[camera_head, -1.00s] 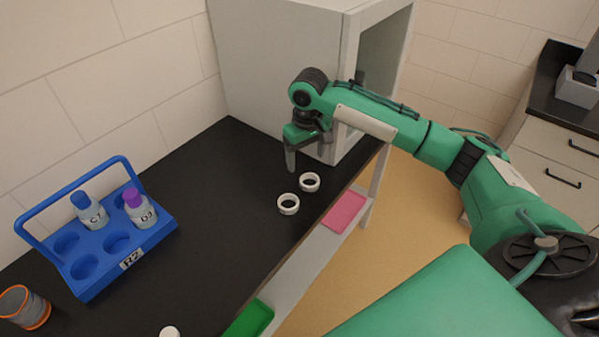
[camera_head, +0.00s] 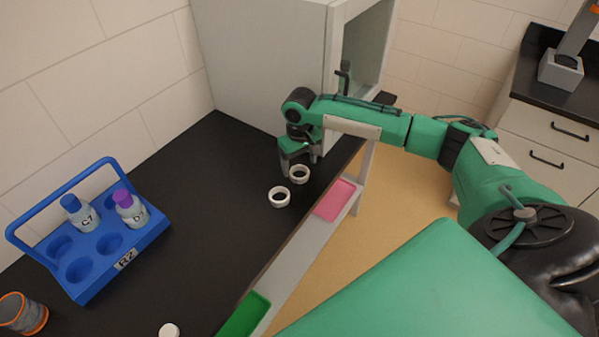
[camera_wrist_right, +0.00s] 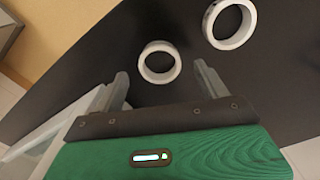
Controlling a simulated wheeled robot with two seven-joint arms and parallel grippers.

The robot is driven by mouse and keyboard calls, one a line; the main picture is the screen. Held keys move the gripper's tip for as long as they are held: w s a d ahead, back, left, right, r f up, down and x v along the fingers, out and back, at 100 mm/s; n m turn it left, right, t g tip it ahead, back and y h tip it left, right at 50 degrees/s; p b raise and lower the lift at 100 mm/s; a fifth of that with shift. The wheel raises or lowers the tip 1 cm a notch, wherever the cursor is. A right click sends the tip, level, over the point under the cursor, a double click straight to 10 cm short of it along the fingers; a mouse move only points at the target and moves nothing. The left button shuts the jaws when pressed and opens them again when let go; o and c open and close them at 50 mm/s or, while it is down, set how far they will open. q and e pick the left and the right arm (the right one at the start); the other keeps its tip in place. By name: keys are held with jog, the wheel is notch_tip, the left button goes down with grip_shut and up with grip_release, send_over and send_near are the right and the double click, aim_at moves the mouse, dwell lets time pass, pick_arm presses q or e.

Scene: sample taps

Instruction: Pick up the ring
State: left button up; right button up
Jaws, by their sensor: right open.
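Two white rings lie on the black bench top, close together but apart. The farther ring (camera_head: 299,181) is just below my right gripper (camera_head: 298,168). The nearer ring (camera_head: 279,204) lies a little to its left and closer to me. In the right wrist view my right gripper (camera_wrist_right: 160,72) is open and empty, its fingers pointing at one ring (camera_wrist_right: 158,80), which shows between and just beyond the fingertips. The other ring (camera_wrist_right: 232,44) lies to the upper right there, outside the fingers. Whether the fingertips touch the bench cannot be told. My left gripper is not in view.
A blue rack (camera_head: 130,258) with two capped bottles stands at left, beside an orange-rimmed cup (camera_head: 22,314). A grey cabinet (camera_head: 262,70) stands behind the gripper. The pink tray (camera_head: 335,200) and green tray (camera_head: 245,316) lie beyond the bench's right edge. The bench between rack and rings is clear.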

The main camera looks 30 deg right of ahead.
aim_at(300, 169)
jog(key=shift+f, duration=1.6)
jog(key=shift+c, duration=0.4)
jog(key=c, duration=1)
jog(key=shift+o, duration=0.2)
